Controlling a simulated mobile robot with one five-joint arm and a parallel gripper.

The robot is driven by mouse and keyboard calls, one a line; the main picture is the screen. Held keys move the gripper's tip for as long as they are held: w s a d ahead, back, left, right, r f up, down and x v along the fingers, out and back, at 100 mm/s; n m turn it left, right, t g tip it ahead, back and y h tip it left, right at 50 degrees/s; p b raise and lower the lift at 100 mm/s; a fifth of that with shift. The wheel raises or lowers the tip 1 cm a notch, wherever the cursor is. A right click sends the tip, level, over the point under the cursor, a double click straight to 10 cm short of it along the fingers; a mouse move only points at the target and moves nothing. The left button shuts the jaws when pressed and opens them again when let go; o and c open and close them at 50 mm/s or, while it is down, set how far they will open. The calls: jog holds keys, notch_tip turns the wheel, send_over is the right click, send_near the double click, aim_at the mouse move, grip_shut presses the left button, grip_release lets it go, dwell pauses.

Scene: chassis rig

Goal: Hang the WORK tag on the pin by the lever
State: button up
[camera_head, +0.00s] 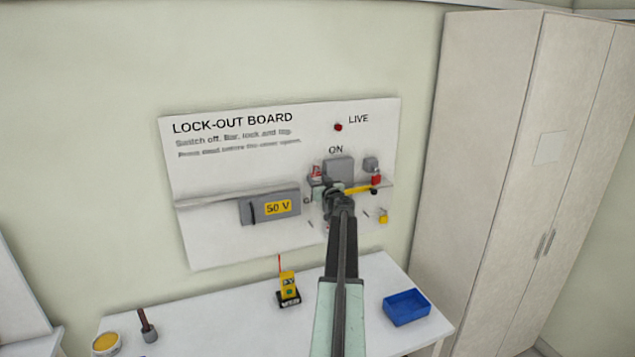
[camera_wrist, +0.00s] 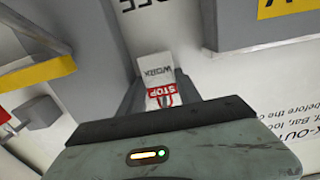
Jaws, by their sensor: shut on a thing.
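The WORK tag (camera_wrist: 154,72) is white with a red STOP band. In the wrist view it stands out from between the fingers of my gripper (camera_wrist: 163,102), which is shut on it. In the head view my gripper (camera_head: 335,192) is in front of the board, just below the grey switch housing (camera_head: 338,168) marked ON. A small red and white patch (camera_head: 315,172), likely the tag, shows at its upper left. I cannot make out the lever or its pin behind my gripper. I cannot tell whether the tag touches the board.
The lock-out board (camera_head: 220,230) carries a grey 50 V box (camera_head: 258,211) left of my gripper. A yellow bar (camera_head: 358,190) with a red piece (camera_head: 376,180) projects on the right. Below, the white table (camera_head: 225,325) holds a yellow meter (camera_head: 287,285) and blue tray (camera_head: 406,308).

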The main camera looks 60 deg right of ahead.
dwell(0.3)
jog(key=o, duration=1.4)
jog(key=shift+s, duration=0.1)
jog(key=shift+s+a, duration=0.1)
jog(key=shift+s, duration=0.05)
jog(key=v, duration=0.7)
jog(key=shift+a, duration=0.25)
jog(key=shift+a, duration=0.1)
